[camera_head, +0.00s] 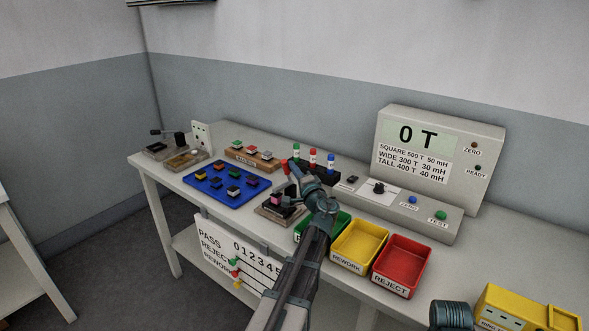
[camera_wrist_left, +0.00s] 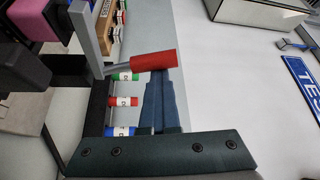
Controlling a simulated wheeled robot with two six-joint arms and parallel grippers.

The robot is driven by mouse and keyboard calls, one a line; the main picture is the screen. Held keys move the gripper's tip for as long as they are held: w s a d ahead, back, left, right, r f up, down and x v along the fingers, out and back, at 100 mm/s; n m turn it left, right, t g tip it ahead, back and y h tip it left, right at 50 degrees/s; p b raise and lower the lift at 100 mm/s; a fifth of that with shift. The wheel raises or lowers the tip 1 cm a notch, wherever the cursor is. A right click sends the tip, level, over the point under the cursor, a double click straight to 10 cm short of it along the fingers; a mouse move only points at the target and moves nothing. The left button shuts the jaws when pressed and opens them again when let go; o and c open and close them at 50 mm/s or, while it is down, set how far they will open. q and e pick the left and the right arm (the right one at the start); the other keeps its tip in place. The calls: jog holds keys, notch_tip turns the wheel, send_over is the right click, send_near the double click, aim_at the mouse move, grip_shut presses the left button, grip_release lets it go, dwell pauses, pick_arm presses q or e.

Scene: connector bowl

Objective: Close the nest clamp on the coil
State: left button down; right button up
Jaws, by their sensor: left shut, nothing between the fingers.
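The test nest (camera_head: 268,213) stands near the table's front edge, with a pink coil (camera_head: 277,199) in it. In the left wrist view the pink coil (camera_wrist_left: 42,18) sits among black blocks at the upper left. The clamp has a grey lever (camera_wrist_left: 88,35) and a red handle (camera_wrist_left: 152,64), which stands out away from the coil. My left gripper (camera_head: 297,170) is beside the clamp and above the table. Its shut, empty fingers (camera_wrist_left: 160,100) lie by the red handle's end. I cannot tell whether they touch it.
A green bin (camera_head: 338,226), a yellow rework bin (camera_head: 359,243) and a red reject bin (camera_head: 402,263) line the front edge. Red, blue and green-capped pieces (camera_head: 313,158) stand behind my gripper. A blue tray (camera_head: 213,193) lies left, and the tester (camera_head: 440,150) stands right.

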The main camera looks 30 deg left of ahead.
pick_arm(q)
jog(key=shift+s+a, duration=0.2)
jog(key=shift+s, duration=0.1)
jog(key=s+d, duration=0.1)
jog(key=d, duration=0.8)
jog(key=shift+s+d+f, duration=0.15)
jog(key=shift+d+f, duration=0.05)
jog(key=shift+d, duration=0.15)
